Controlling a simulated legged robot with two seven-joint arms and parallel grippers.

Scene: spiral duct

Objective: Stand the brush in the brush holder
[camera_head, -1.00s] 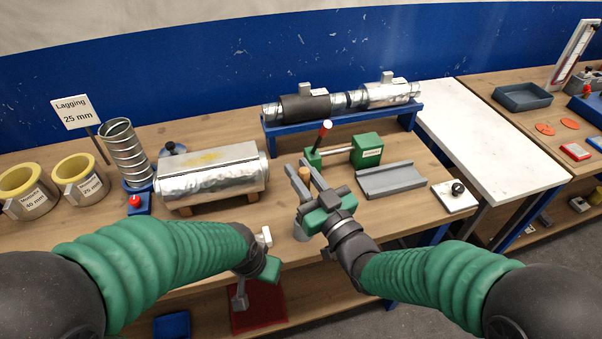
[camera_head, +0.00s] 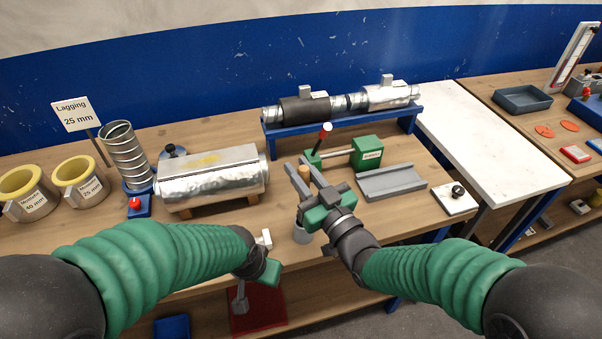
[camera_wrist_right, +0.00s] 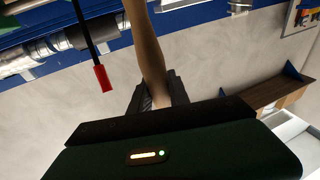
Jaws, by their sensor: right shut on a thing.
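My right gripper (camera_head: 302,170) is shut on the brush, whose wooden handle (camera_head: 304,173) shows between the fingers. The handle also shows between the fingers in the right wrist view (camera_wrist_right: 148,55). A grey cup, which looks like the brush holder (camera_head: 302,235), stands near the front edge of the bench, just below the gripper. The lower end of the brush is hidden behind the gripper, so I cannot tell whether it is inside the cup. My left gripper (camera_head: 240,299) hangs low at the bench's front edge, above a red mat; its jaw opening is unclear.
A green clamp (camera_head: 368,152) with a red-tipped lever (camera_head: 327,127) stands behind the right gripper. A grey channel tray (camera_head: 390,181) lies to its right. A foil-wrapped duct (camera_head: 212,180) lies to the left. A blue rack (camera_head: 340,122) with ducts stands behind.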

